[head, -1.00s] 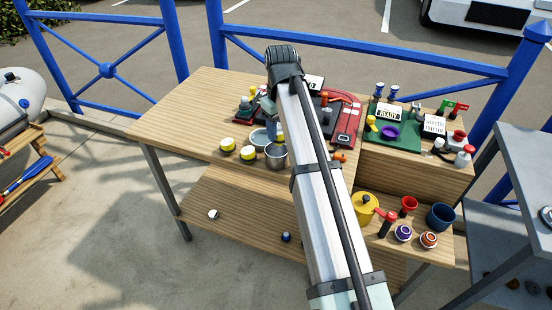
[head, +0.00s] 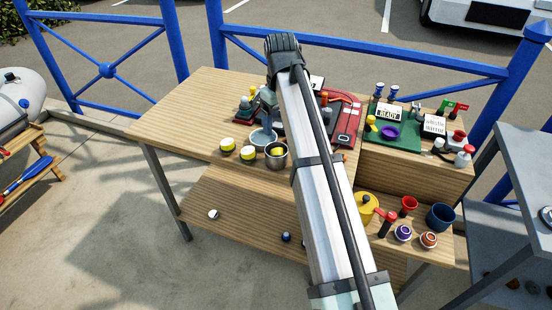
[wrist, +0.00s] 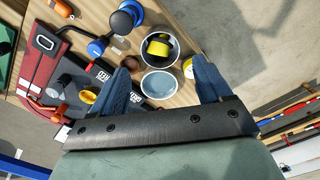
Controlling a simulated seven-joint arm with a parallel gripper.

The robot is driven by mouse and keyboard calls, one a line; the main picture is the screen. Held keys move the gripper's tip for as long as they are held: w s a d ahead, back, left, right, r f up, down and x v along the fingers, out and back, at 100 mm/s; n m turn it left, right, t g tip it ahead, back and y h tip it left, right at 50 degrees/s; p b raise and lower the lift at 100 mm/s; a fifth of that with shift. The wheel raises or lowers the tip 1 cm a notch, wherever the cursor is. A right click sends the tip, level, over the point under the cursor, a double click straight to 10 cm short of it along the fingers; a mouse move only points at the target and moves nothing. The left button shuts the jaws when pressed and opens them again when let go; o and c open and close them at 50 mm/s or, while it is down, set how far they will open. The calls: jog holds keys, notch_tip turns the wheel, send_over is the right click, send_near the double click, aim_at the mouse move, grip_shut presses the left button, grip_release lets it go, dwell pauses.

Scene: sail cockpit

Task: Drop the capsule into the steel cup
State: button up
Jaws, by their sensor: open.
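The steel cup (head: 283,163) stands on the wooden table, and its rim also shows in the wrist view (wrist: 144,46). A yellow and black capsule (wrist: 166,44) lies inside the cup; its yellow part shows in the head view (head: 277,151). My gripper (wrist: 163,72) is open, with its blue fingers spread wide and nothing between them. It is over the pale blue-grey dish (wrist: 160,84), beside the cup. In the head view my gripper (head: 266,118) is partly hidden by my arm.
A red and black case (head: 347,122) with tools lies to the right. A green mat (head: 400,140) bears a purple ring. The table's left side is clear.

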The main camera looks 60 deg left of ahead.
notch_tip(320, 180, up, 11)
dwell(0.4)
dwell(0.4)
